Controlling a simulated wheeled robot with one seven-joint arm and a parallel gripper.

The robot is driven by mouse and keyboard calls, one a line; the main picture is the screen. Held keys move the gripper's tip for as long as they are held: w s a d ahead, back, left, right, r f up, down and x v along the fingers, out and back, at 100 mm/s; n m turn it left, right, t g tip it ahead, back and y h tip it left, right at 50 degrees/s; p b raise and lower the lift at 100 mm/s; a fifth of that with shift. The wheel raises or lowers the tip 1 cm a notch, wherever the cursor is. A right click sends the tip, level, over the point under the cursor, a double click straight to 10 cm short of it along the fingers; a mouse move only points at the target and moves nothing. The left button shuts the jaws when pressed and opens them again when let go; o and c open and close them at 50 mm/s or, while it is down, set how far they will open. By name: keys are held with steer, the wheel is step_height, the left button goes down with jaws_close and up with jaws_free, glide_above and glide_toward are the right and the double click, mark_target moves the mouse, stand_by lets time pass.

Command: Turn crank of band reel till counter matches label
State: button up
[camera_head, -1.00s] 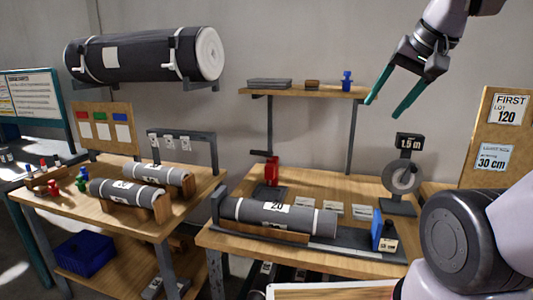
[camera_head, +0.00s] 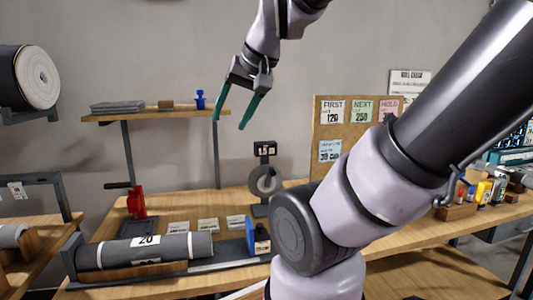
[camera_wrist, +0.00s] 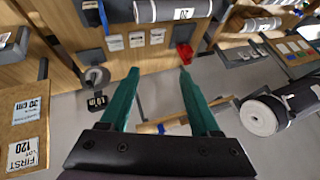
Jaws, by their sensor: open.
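The band reel (camera_head: 266,181) is a grey disc on a dark stand at the back of the middle bench. Its small black counter (camera_head: 265,149) on top appears to read 1.5. The reel (camera_wrist: 95,78) and counter (camera_wrist: 97,100) also show in the wrist view, left of the fingers. I cannot make out the reel's crank. A pale blue label (camera_head: 329,151) on the board appears to read 30 cm. My gripper (camera_head: 229,122) is open and empty, with green fingers pointing down, above and left of the reel. It also shows in the wrist view (camera_wrist: 158,70).
A grey roll (camera_head: 145,251) lies in a cradle at the bench front. A red device with a black handle (camera_head: 136,203) and a blue block (camera_head: 257,236) stand nearby. A wall shelf (camera_head: 160,113) is behind my gripper. My arm hides the bench's right part.

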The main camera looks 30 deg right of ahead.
stand_by(0.4)
steer(key=w+a+f+m+g+y, duration=0.5)
steer(key=w+a+f+m+y, duration=0.1)
steer(key=w+f+m+y, duration=0.15)
steer(key=w+d+f+m+t+y, duration=0.1)
steer(key=w+d+m+t+y, duration=0.15)
steer(key=w+m, duration=0.45)
steer(key=w+d+f+m+t+y, duration=0.1)
steer(key=w+d+f+m+t, duration=0.3)
steer(key=w+d+m+t, duration=0.4)
steer(key=m+t+h, duration=0.5)
steer(key=m+h, duration=1.2)
steer(key=m, duration=0.3)
glide_toward(274, 173)
steer(key=x, duration=1)
steer(key=shift+w, duration=0.35)
